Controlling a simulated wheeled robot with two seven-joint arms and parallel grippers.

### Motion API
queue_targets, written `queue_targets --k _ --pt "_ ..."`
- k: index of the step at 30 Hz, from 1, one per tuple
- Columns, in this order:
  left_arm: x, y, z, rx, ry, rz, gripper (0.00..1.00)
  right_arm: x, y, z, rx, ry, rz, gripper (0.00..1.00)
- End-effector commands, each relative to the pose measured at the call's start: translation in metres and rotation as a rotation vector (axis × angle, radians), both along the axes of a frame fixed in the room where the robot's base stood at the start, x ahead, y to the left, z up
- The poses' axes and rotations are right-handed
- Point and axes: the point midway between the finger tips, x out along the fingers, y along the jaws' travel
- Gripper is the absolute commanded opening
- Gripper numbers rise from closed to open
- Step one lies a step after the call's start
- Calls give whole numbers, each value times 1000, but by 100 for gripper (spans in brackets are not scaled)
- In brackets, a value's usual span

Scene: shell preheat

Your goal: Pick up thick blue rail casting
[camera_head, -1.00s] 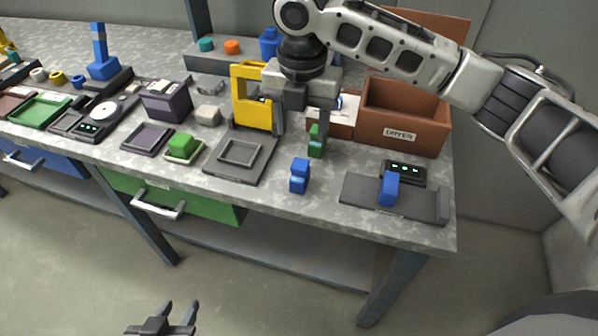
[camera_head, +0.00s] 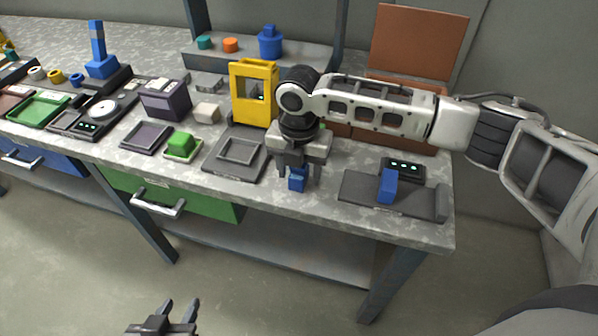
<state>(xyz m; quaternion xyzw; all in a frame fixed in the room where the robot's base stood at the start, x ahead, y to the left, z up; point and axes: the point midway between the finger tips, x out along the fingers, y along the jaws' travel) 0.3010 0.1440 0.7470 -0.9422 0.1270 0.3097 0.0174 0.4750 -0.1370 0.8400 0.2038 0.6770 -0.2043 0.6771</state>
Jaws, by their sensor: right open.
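A small blue casting (camera_head: 297,184) stands on the bench near its front edge. A second blue casting (camera_head: 387,187) stands on a dark grey plate (camera_head: 420,203) to its right. I cannot tell from shape alone which is the thick rail casting. My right gripper (camera_head: 298,176) points down over the first casting, open, with one finger on each side of it. The gripper hides the casting's top, and I cannot tell whether the fingers touch it. My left gripper (camera_head: 163,319) is low at the bottom edge, away from the bench, fingers apart and empty.
A grey square fixture (camera_head: 238,158) lies left of the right gripper, with a yellow frame (camera_head: 253,94) behind. A brown box (camera_head: 418,40) stands behind my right arm. Bare bench lies around the first casting.

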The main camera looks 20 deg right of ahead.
Motion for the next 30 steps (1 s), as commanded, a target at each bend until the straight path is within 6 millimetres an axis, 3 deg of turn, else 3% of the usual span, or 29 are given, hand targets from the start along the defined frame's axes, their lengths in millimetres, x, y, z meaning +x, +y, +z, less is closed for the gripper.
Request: queue_targets --k 4,5,10,23,29,30 --pt "1 0 0 0 -1 1 36 0 0 0 0 0 0 55" --pt "0 0 0 1 0 1 36 0 0 0 0 0 0 49" --pt "0 1 -2 2 2 0 36 0 0 0 0 0 0 2" --pt "-1 2 -3 7 3 -4 36 1 0 8 2 -4 -1 0" --pt "0 2 -5 8 3 -6 36 1 1 36 4 -5 -1 0" --pt "0 2 -3 8 2 -5 36 -6 5 43 4 -4 3 0"
